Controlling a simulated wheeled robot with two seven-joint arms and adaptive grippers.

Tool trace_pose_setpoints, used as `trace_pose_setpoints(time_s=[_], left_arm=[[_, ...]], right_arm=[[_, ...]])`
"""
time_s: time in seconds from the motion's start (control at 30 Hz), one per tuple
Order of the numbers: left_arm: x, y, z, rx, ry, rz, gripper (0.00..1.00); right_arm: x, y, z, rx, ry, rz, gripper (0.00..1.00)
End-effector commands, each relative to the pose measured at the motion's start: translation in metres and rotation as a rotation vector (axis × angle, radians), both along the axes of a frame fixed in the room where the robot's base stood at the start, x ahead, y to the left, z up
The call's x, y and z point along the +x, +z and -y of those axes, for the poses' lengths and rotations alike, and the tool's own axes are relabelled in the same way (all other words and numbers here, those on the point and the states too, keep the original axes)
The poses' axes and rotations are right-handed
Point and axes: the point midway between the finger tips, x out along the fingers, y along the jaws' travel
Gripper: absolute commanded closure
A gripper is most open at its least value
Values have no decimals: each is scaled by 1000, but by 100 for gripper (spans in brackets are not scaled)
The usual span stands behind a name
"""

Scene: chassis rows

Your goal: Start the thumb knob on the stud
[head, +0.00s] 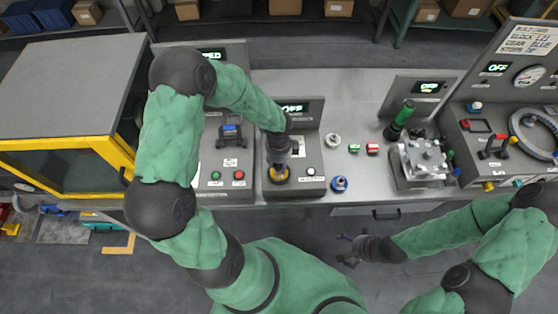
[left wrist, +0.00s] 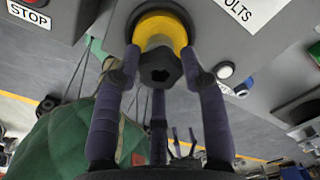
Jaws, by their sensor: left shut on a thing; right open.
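My left gripper (head: 279,165) reaches down at the middle panel, labelled OFF. In the left wrist view its fingers (left wrist: 160,75) are closed around a black knob (left wrist: 160,68) with a hex-shaped recess in its end. The knob sits in line with a yellow round collar (left wrist: 160,25) on the grey panel, which also shows in the head view (head: 279,174). No stud is visible behind the knob, and I cannot tell whether the knob is engaged on anything. My right gripper (head: 348,250) is open and empty, in front of the bench's front edge.
A white button (left wrist: 224,70) is right of the collar. On the bench right of the panel are a pale round part (head: 333,140), a blue round part (head: 340,184), and green (head: 354,148) and red (head: 372,149) pieces. A metal fixture (head: 424,160) stands further right.

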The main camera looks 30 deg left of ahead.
Motion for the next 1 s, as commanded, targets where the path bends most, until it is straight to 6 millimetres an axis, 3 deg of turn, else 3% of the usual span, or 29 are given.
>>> trace_pose_setpoints(time_s=[0.4, 0.83, 0.87, 0.9, 0.93, 1.0], left_arm=[[0, 1, 0, -1, -251, -1, 81], [0, 0, 0, 0, -284, 1, 81], [0, 0, 0, 0, -284, 1, 52], [0, 0, 0, 0, -284, 1, 41], [0, 0, 0, 0, -283, 1, 32], [0, 0, 0, 0, -283, 1, 30]], right_arm=[[0, 22, 0, 0, 0, 0, 11], [0, 23, 0, 0, 0, 0, 11], [0, 23, 0, 0, 0, 0, 11], [0, 23, 0, 0, 0, 0, 11], [0, 23, 0, 0, 0, 0, 11], [0, 23, 0, 0, 0, 0, 11]])
